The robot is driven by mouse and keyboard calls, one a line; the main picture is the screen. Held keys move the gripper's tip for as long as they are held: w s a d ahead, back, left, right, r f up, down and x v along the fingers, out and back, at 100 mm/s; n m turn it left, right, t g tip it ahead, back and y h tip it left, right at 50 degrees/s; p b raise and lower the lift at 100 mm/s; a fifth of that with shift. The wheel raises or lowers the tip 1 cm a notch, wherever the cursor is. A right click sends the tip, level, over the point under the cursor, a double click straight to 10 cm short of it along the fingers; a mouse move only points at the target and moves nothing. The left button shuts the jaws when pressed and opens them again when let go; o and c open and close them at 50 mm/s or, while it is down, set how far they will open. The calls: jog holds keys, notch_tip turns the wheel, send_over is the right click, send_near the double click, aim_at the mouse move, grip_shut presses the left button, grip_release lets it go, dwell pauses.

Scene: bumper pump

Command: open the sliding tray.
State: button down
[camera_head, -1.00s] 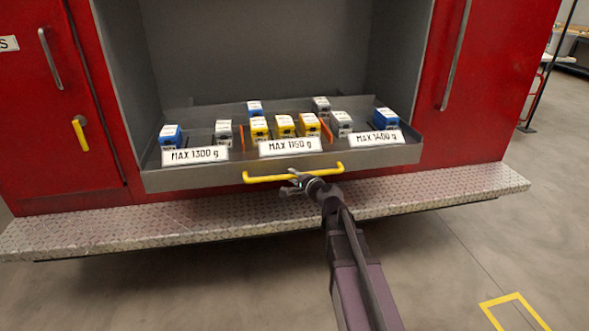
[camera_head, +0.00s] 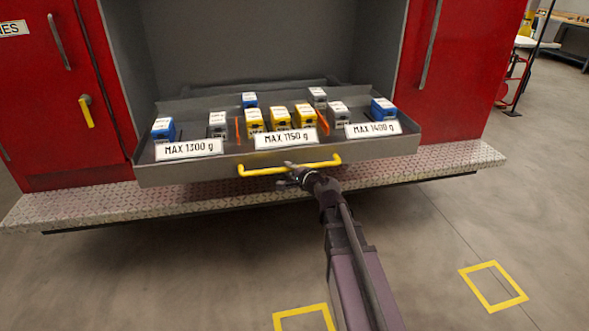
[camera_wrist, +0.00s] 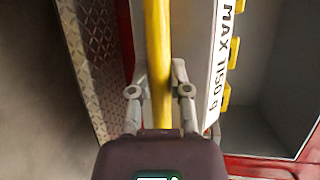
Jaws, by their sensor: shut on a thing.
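The sliding tray (camera_head: 205,174) is grey and stands out of the red cabinet, its front past the tread-plate step. A yellow bar handle (camera_head: 262,171) runs along its front. My gripper (camera_head: 291,175) is shut on the handle near its middle. In the wrist view the yellow handle (camera_wrist: 157,60) passes between the two fingers of my gripper (camera_wrist: 160,85). The tray holds several blue, yellow and grey boxes, with orange dividers (camera_head: 323,122) between sections. Its front labels read MAX 1300 g, MAX 1150 g and MAX 1400 g.
A tread-plate step (camera_head: 75,208) runs under the tray. Red doors with handles flank the grey compartment (camera_head: 260,45). Yellow floor markings (camera_head: 493,287) lie on the open floor in front. A table stands at the far right back.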

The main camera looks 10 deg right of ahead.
jog(key=shift+s+a, duration=0.2)
jog(key=shift+s, duration=0.15)
jog(key=c, duration=0.6)
grip_release()
jog(key=shift+c, duration=0.2)
jog(key=shift+o, duration=0.4)
jog(key=shift+d, duration=0.1)
